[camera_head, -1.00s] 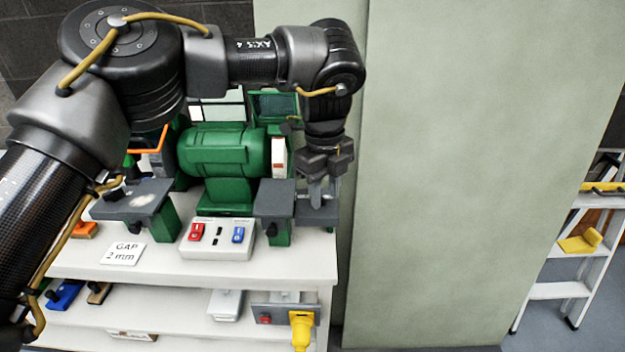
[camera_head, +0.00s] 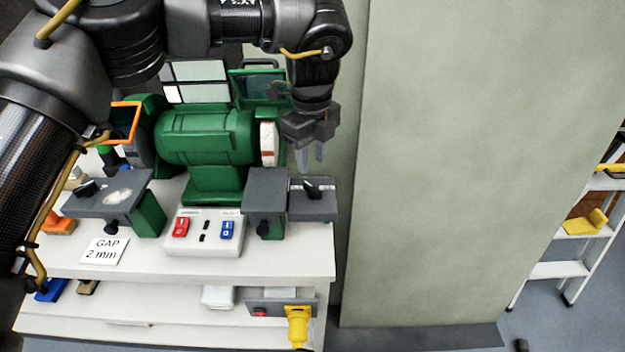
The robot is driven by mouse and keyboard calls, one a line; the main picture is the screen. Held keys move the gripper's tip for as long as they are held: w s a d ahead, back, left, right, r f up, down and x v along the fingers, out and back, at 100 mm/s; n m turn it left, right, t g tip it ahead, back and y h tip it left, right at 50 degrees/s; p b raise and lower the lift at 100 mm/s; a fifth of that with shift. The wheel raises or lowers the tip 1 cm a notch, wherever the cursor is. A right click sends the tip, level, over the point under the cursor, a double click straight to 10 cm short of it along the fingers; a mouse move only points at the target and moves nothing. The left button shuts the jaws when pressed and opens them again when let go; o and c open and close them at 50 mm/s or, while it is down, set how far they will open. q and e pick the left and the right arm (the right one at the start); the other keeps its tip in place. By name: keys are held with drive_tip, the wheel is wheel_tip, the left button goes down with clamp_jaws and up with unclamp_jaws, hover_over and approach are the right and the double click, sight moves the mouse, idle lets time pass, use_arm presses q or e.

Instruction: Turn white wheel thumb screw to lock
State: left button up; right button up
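A green bench grinder (camera_head: 205,140) stands on the white bench, with its white wheel (camera_head: 268,144) on the right side. Beside that wheel is a grey tool rest (camera_head: 300,205). A black thumb screw (camera_head: 312,187) shows on the top of its right part; another black knob (camera_head: 263,229) shows at the front of the left part. I cannot tell whether either screw is tight. My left gripper (camera_head: 312,158) hangs above the rest's right part, its fingers apart with nothing between them. It appears clear of the screw. My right gripper is out of view.
A switch box (camera_head: 204,244) with red and blue switches sits in front. A "GAP 2 mm" card (camera_head: 103,250) lies to its left. The left rest (camera_head: 108,200) has its own black knobs. A pale green panel (camera_head: 450,160) stands close to the right of the gripper.

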sight(312, 186)
use_arm(q)
wheel_tip(312, 186, down, 8)
drive_tip(key=shift+r+p, duration=0.15)
drive_tip(key=shift+p, duration=0.35)
drive_tip(key=shift+c, duration=0.2)
clamp_jaws()
